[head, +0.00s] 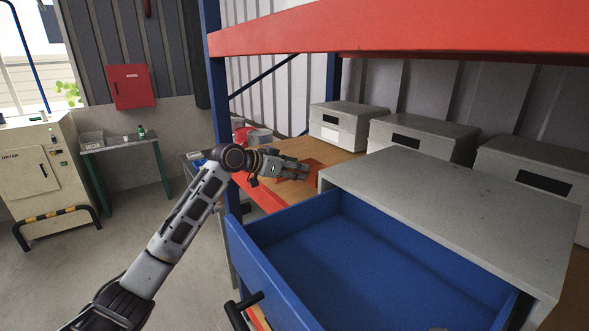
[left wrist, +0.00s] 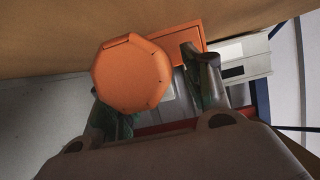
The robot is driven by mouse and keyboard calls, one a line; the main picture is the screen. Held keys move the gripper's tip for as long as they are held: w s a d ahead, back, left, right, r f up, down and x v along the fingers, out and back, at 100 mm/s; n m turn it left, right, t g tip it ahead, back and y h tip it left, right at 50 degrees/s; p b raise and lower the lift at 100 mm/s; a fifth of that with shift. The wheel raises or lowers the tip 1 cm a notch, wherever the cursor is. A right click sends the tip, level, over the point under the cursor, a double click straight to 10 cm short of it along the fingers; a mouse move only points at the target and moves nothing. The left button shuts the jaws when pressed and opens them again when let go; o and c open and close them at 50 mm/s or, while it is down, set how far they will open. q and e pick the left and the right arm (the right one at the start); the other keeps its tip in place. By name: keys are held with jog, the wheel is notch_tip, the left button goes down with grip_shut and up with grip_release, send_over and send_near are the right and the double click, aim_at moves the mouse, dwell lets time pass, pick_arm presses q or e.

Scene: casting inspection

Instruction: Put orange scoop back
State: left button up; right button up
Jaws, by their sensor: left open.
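My left gripper (head: 291,169) is open over the wooden shelf, beyond the blue drawer. In the left wrist view my gripper (left wrist: 154,92) has its two fingers spread apart. An orange eight-sided piece (left wrist: 132,74), which looks like the scoop, shows at the left finger and partly covers it. Whether it touches the fingers I cannot tell. A flat orange rectangular piece (left wrist: 178,40) shows behind it against the brown surface. In the head view an orange patch (head: 316,165) lies on the shelf by the fingertips, partly hidden by my gripper. The right gripper is out of view.
Lidded grey boxes (head: 338,128) stand along the back of the wooden shelf (head: 335,155). A blue upright (head: 216,90) and red beam (head: 400,32) frame the rack. A red container (head: 242,135) stands behind my wrist.

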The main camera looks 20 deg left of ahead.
pick_arm(q)
jog(key=shift+f, duration=0.1)
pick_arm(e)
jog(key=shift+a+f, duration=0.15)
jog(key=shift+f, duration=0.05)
pick_arm(q)
jog(key=shift+f+b, duration=0.2)
jog(key=shift+b, duration=0.25)
jog(key=b+v, duration=0.3)
jog(key=v, duration=1)
jog(key=shift+s+r, duration=0.2)
jog(key=shift+s, duration=0.25)
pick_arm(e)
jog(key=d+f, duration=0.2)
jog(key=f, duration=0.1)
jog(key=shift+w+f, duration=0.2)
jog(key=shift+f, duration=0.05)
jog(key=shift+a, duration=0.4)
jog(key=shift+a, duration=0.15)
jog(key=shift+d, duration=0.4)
